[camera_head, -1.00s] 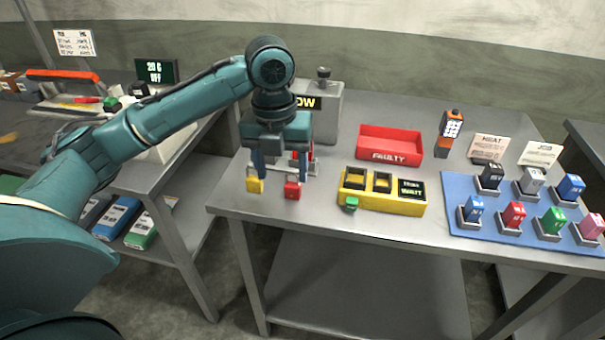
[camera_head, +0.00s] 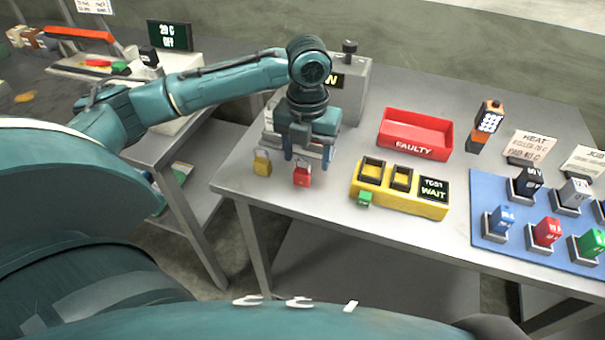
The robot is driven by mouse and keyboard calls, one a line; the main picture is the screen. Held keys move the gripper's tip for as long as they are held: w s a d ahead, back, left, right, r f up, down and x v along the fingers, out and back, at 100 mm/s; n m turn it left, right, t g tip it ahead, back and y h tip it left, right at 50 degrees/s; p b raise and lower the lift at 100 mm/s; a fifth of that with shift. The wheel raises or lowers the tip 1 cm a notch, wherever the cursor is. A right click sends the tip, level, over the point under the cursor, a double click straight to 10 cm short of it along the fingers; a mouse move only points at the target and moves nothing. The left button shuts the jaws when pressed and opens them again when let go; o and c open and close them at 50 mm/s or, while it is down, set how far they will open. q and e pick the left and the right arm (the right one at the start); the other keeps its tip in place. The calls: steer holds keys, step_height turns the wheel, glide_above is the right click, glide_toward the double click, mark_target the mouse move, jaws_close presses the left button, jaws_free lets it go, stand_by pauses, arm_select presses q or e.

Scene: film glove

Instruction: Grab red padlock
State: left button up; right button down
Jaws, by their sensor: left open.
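The red padlock (camera_head: 302,176) hangs at the front left of the grey table, its shackle upward. A yellow padlock (camera_head: 262,164) hangs just left of it. My left gripper (camera_head: 307,157) points down, open, just above and behind the red padlock, with one finger to each side of its shackle in the picture. I cannot tell whether the fingers touch it. The rail behind the padlocks is mostly hidden by the gripper. My right gripper is out of view.
A yellow tester (camera_head: 430,208) with a green block (camera_head: 366,198) at its front stands to the right. A red FAULTY bin (camera_head: 415,148) is behind it. A grey machine (camera_head: 352,100) stands behind my gripper. A blue mat (camera_head: 487,182) with several coloured blocks lies far right.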

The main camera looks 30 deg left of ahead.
mark_target(303, 170)
arm_select(q)
steer(key=f, duration=0.5)
steer(key=shift+s+a, duration=0.15)
steer(key=shift+a, duration=0.2)
steer(key=shift+c, duration=0.2)
steer(key=c, duration=1.1)
